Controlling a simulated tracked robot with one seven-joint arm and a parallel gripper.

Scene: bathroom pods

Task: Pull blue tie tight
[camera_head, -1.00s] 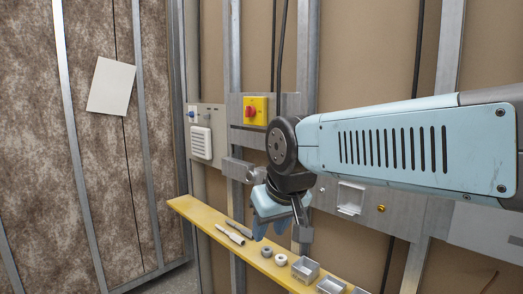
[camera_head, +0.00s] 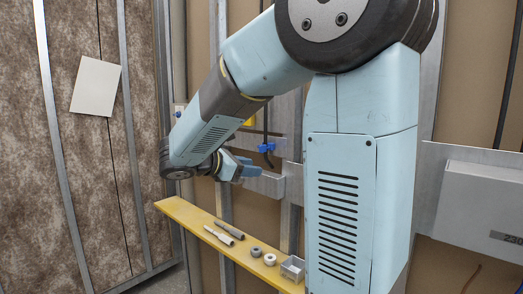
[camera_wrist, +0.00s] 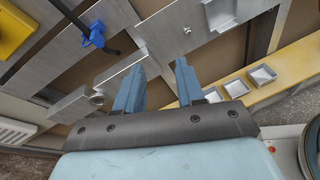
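The blue tie (camera_head: 267,147) sits around a dark cable at the metal wall rail, right of my gripper in the head view. In the wrist view the blue tie (camera_wrist: 94,35) is at the upper left, with the cable end sticking out beside it. My gripper (camera_head: 252,170) points toward the wall, a little below and left of the tie. In the wrist view my gripper (camera_wrist: 160,67) shows two blue fingers apart with nothing between them. The fingers are clear of the tie. How tight the tie is cannot be told.
A yellow shelf (camera_head: 190,213) runs below my gripper, holding tools, two round rings (camera_head: 256,251) and a small grey box (camera_head: 292,268). A yellow switch box (camera_wrist: 18,30) and a white vent (camera_wrist: 14,133) are at left in the wrist view. Metal studs cross the wall.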

